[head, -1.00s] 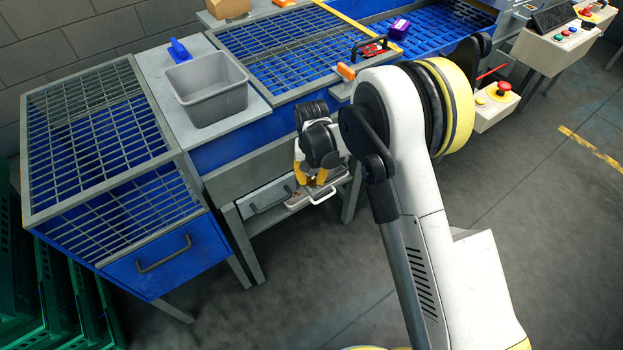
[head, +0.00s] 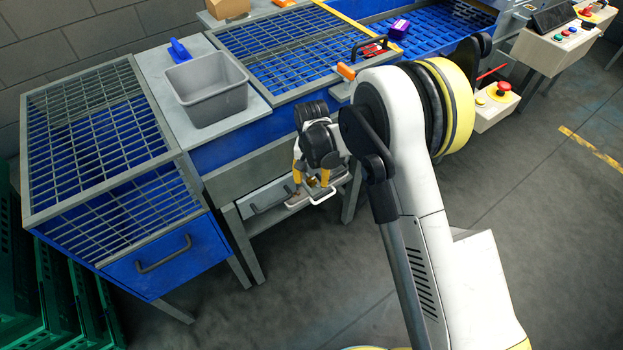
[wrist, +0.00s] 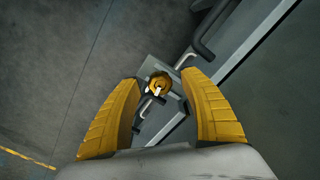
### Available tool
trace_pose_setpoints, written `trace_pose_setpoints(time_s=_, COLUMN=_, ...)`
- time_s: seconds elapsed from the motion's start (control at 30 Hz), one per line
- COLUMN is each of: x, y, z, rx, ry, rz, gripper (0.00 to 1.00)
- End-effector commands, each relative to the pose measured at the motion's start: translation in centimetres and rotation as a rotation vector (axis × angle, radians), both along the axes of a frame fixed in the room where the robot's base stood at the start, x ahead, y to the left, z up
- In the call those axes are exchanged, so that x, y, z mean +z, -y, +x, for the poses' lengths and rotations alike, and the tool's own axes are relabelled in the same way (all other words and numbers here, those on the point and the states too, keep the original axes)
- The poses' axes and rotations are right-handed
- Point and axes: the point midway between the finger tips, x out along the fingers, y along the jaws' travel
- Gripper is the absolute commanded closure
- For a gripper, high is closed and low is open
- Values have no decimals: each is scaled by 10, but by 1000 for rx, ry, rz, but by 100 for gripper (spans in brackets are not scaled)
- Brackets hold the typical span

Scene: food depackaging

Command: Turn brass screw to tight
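The brass screw (wrist: 158,82) shows in the wrist view as a round golden head with a light slot-like mark. It sits on a pale grey metal plate (wrist: 172,108), low at the front of the workbench. My gripper (wrist: 160,75) has two yellow fingers spread apart, one on each side of the screw head, with a gap visible on both sides. In the head view my gripper (head: 311,179) points down over the small plate with a white handle (head: 323,196). The screw is mostly hidden there by the fingers.
A grey bin (head: 207,88) stands on the bench above. A blue grated unit (head: 165,262) is at the left. The floor in front is clear.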

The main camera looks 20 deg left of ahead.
Motion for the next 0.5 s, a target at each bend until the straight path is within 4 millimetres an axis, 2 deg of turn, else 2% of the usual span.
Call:
trace_pose_setpoints(time_s=0.3, x=3, y=0, z=0, rx=0, ry=1, rz=0, gripper=49)
trace_pose_setpoints(time_s=0.37, x=8, y=0, z=0, rx=0, ry=1, rz=0, gripper=49)
trace_pose_setpoints(time_s=0.5, x=33, y=0, z=0, rx=0, ry=1, rz=0, gripper=49)
